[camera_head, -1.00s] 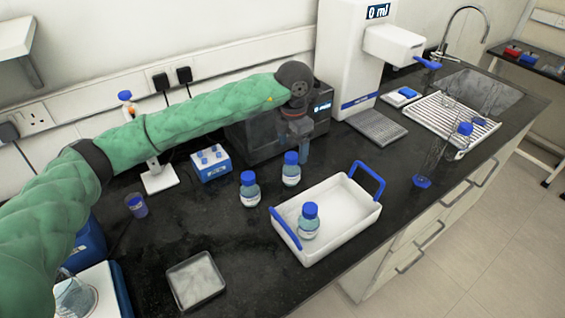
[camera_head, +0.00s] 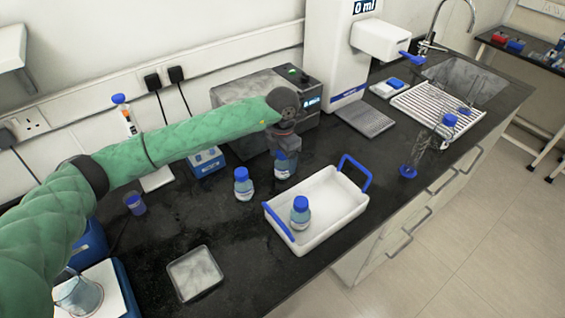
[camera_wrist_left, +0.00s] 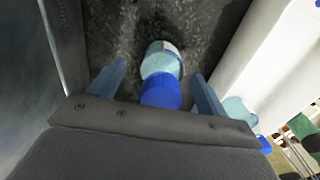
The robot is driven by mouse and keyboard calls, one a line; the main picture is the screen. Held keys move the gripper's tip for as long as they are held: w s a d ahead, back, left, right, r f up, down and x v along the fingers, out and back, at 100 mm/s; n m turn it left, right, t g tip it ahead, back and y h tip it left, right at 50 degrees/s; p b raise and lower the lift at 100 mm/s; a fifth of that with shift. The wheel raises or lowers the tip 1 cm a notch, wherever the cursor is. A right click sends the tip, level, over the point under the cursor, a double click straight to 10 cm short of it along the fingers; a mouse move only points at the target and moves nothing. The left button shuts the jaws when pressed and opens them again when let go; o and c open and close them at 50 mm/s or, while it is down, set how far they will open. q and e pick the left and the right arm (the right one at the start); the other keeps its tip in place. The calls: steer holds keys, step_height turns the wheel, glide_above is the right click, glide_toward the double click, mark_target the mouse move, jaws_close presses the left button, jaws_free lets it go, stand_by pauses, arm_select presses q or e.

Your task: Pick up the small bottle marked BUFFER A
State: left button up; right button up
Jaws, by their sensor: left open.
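Three small blue-capped bottles with white labels are in the head view, their lettering too small to read. One bottle (camera_head: 243,185) stands on the black bench and another (camera_head: 300,213) stands in the white tray. The third bottle (camera_head: 282,171) stands on the bench behind the tray, directly under my left gripper (camera_head: 287,153), which partly hides it. In the left wrist view this bottle's blue cap (camera_wrist_left: 160,92) lies between the open fingers of my left gripper (camera_wrist_left: 158,88), with gaps on both sides. My right gripper is out of view.
The white tray (camera_head: 335,218) with blue handles is close to the right of the bottle. A grey box-shaped device (camera_head: 235,92) stands behind my gripper, near a blue rack (camera_head: 207,162). A shallow square dish (camera_head: 194,273) lies in front on fairly clear bench.

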arm_select(q)
steer(key=shift+f, duration=0.2)
steer(key=shift+c, duration=0.3)
steer(key=c, duration=1.1)
steer(key=shift+r, duration=0.1)
steer(key=shift+c, duration=0.2)
